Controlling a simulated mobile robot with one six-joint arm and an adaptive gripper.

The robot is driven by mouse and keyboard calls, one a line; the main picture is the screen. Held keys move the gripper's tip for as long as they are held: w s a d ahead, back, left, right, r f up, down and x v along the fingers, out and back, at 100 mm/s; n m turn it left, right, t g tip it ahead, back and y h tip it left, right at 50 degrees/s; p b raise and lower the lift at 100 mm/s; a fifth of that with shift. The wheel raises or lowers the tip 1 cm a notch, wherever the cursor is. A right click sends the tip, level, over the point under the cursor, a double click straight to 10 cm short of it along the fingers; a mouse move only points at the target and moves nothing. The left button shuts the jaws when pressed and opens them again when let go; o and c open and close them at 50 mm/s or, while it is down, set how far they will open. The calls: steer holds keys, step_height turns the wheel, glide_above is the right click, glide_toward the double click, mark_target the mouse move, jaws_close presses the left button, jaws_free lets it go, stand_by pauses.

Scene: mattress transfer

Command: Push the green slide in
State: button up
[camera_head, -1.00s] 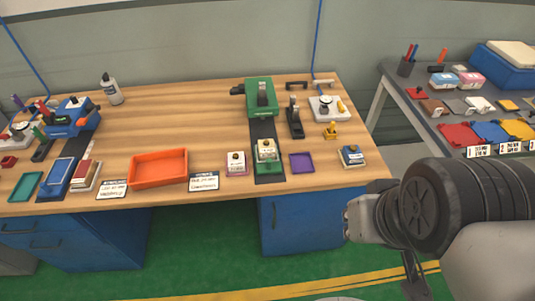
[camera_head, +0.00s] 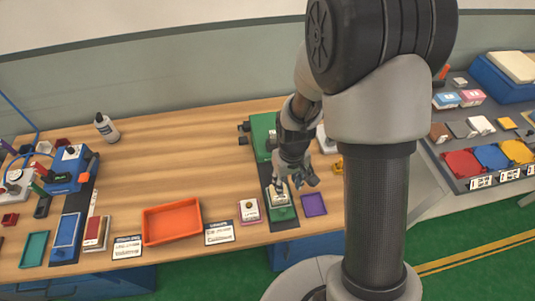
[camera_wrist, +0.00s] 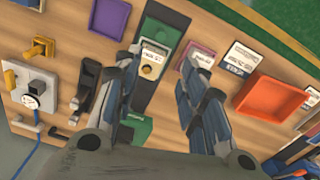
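The green slide (camera_head: 283,213) lies at the front end of a dark track on the wooden table, with a pale labelled block (camera_head: 277,196) on it. In the wrist view the green slide (camera_wrist: 171,33) shows beyond my fingertips, with the block (camera_wrist: 152,60) on it. The green press (camera_head: 262,130) stands at the track's back end, partly hidden by my arm. My gripper (camera_head: 297,183) is above the slide, close to the block. In the wrist view my gripper (camera_wrist: 164,60) has its two fingers apart and nothing held; contact with the slide cannot be told.
A pink-based block (camera_head: 249,211) and label card (camera_head: 218,233) lie left of the track, then an orange tray (camera_head: 150,228). A purple tray (camera_head: 314,204) lies to the right. A black upright tool (camera_wrist: 87,85) stands beside the track.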

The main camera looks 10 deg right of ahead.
mark_target(283, 209)
step_height(283, 209, down, 18)
steer(key=b, duration=0.3)
steer(key=shift+w+a+f, duration=0.1)
steer(key=shift+a+f, duration=0.05)
steer(key=shift+f, duration=0.05)
steer(key=shift+c, duration=0.2)
jaws_close()
stand_by(0.6)
